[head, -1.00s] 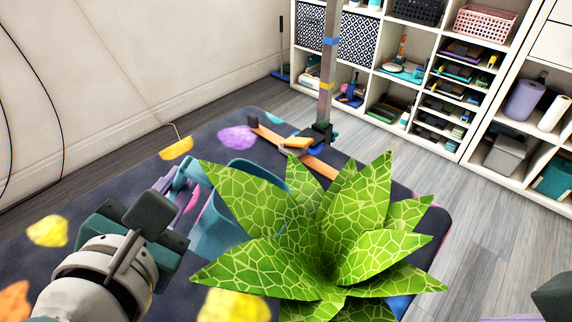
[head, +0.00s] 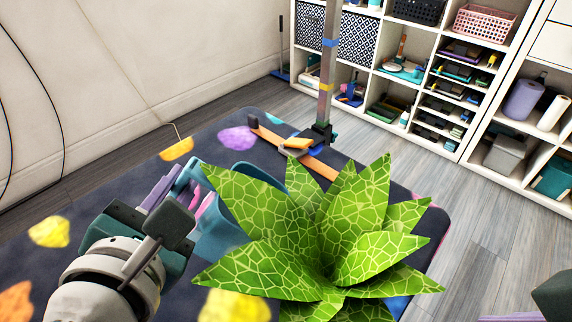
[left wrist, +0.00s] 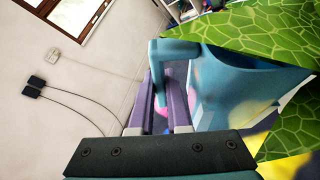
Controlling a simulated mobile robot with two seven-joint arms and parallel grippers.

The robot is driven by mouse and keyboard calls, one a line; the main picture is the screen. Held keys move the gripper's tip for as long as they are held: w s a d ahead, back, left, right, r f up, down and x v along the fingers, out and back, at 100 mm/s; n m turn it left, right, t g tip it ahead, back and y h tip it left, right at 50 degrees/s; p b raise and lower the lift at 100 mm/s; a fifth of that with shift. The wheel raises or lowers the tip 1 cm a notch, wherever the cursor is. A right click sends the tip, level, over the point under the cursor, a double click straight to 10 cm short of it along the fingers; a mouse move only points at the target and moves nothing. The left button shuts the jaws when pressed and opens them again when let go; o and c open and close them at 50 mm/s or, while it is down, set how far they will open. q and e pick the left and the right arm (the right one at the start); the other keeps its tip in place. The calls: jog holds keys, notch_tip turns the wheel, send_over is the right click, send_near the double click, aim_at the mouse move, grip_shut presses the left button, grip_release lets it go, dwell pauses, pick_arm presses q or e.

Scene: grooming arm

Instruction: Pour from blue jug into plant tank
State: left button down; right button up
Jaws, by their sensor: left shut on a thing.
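The blue jug (head: 216,232) is beside the left side of the plant, partly hidden behind its leaves and my gripper. My left gripper (head: 182,192) is shut on the jug's handle. In the left wrist view, the handle (left wrist: 157,62) lies between the purple fingers (left wrist: 164,108), and the jug (left wrist: 245,88) is close to the leaves. No liquid shows. The green plant (head: 325,235) has broad pointed leaves that hide most or all of its tank. A dark part of my right gripper (head: 553,298) shows at the lower right edge; its jaw state is unclear.
A dark mat with coloured spots (head: 110,225) lies under the plant. Behind it, a grey post (head: 327,85) rises from an orange-footed base (head: 292,148). White shelves (head: 425,125) stand at the back right. Grey floor (head: 485,215) is clear on the right.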

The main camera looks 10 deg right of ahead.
aim_at(194, 173)
pick_arm(q)
jog(key=shift+d+r+m, duration=0.15)
jog(key=shift+r+m, duration=0.15)
dwell(0.6)
jog(key=shift+s+d+r+m+t+y+p, duration=0.25)
jog(key=shift+m+t+p, duration=0.2)
jog(key=shift+m, duration=0.25)
dwell(2.0)
jog(key=shift+d, duration=0.1)
dwell(0.5)
dwell(0.8)
jog(key=shift+s+d+r+m+y, duration=0.15)
jog(key=shift+d+m+y, duration=0.1)
jog(key=shift+m, duration=0.15)
dwell(0.6)
jog(key=shift+d+m+t, duration=0.35)
jog(key=shift+m, duration=0.15)
jog(key=shift+s+d+r+p, duration=0.15)
jog(key=shift+r+p, duration=0.15)
jog(key=shift+p, duration=0.2)
dwell(1.0)
